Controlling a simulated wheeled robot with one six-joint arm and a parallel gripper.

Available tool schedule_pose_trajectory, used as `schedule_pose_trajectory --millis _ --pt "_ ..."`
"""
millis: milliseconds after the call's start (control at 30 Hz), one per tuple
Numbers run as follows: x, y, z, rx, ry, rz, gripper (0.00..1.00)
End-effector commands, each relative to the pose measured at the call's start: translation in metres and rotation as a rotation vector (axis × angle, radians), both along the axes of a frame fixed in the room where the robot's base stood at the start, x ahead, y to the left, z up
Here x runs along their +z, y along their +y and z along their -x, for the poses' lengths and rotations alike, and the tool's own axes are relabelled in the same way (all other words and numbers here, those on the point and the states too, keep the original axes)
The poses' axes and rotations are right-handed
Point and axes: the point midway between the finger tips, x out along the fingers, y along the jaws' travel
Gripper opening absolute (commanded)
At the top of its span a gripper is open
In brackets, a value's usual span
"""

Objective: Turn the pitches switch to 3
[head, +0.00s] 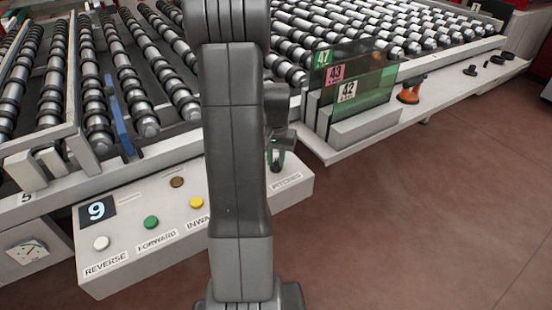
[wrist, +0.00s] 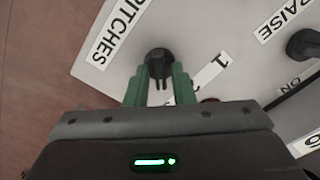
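The pitches switch (wrist: 159,62) is a black knob on the white control panel (wrist: 92,72), beside the PITCHES label (wrist: 117,27) in the wrist view. A scale strip with a 1 at its end (wrist: 213,74) lies to its right. My gripper (wrist: 160,72) has green fingers, one on each side of the knob. The fingers are apart, with narrow gaps seeming to show beside the knob's handle; contact is not clear. In the head view my gripper (head: 277,160) is above the panel's right end, near the PITCHES label (head: 286,181). My arm hides the switch there.
Another black knob (wrist: 305,45) is near the RAISE label (wrist: 284,19). White (head: 101,243), green (head: 151,222), yellow (head: 196,202) and brown (head: 177,182) buttons line the panel. A display reads 9 (head: 97,211). Glass plates (head: 355,80) stand behind; floor at right is clear.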

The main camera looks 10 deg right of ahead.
Motion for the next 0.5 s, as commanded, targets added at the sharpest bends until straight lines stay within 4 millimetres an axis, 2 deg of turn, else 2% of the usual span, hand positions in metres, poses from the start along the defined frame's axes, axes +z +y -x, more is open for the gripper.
schedule_pose_trajectory --millis 333,500 --pt "0.001 0.0 0.0 0.001 0.001 0.0 0.33" --pt "0.018 0.0 -0.001 0.001 -0.003 0.0 0.33"
